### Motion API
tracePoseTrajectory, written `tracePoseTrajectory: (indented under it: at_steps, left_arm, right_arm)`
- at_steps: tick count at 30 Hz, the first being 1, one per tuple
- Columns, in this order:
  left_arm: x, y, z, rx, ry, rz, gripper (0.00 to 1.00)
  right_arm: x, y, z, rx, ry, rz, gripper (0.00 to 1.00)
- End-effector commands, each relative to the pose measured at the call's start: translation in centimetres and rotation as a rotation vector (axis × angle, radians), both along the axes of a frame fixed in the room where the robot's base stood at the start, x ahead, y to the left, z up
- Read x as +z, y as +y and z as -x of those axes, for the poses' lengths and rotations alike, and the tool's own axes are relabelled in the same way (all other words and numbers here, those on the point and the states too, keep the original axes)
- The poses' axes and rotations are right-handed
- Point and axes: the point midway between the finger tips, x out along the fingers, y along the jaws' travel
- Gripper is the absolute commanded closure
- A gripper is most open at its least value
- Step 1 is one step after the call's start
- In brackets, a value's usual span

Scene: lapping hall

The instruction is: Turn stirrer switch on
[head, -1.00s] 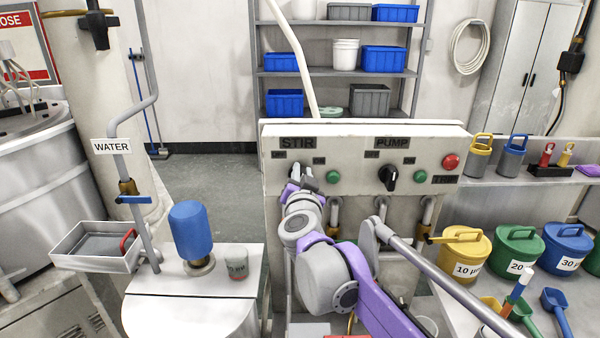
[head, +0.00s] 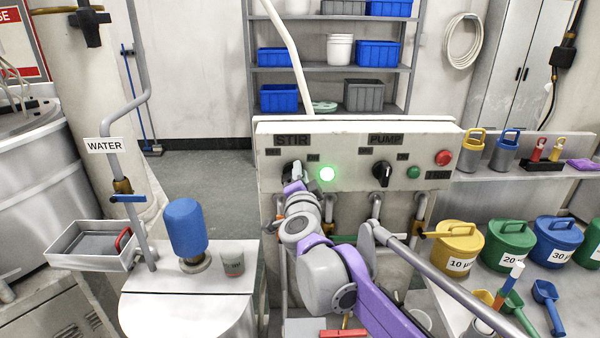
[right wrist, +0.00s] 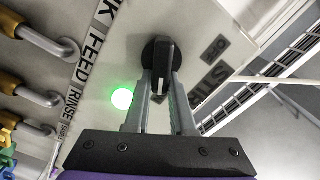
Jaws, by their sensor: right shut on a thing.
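The black stirrer switch knob (right wrist: 159,62) sits on the control panel under the STIR label (head: 292,140). In the right wrist view my right gripper (right wrist: 160,90) has its two fingers around the knob, one on each side, shut on it. In the head view my right gripper (head: 296,180) covers much of the knob. The green lamp (head: 327,174) beside the switch is lit brightly, and it also glows in the right wrist view (right wrist: 122,99). My left gripper is not in view.
The PUMP knob (head: 382,174), an unlit green lamp (head: 413,172) and a red button (head: 443,158) are farther right on the panel. A blue-topped motor (head: 185,228) and a grey cup (head: 232,265) stand on the vessel lid at left. Lidded buckets (head: 456,250) stand at right.

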Motion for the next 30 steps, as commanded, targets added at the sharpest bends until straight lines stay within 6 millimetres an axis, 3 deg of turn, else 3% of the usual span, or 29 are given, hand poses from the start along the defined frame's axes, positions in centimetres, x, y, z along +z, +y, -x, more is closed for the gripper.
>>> tracePoseTrajectory:
  at_steps: [12, 13, 18, 26, 30]
  left_arm:
    - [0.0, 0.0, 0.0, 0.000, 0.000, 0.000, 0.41]
    - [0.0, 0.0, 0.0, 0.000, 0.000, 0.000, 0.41]
    - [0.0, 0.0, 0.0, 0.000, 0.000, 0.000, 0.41]
    - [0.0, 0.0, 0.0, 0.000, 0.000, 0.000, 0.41]
    - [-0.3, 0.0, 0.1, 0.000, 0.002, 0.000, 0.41]
  right_arm:
    - [0.0, 0.0, 0.0, 0.000, 0.000, -0.010, 1.00]
    - [0.0, 0.0, 0.0, 0.000, 0.000, -0.010, 0.74]
    - [0.0, 0.0, 0.0, 0.000, 0.000, -0.009, 0.47]
    - [0.0, 0.0, 0.0, 0.000, 0.000, -0.008, 0.47]
    - [-0.1, 0.0, 1.0, 0.001, 0.000, -0.008, 0.47]
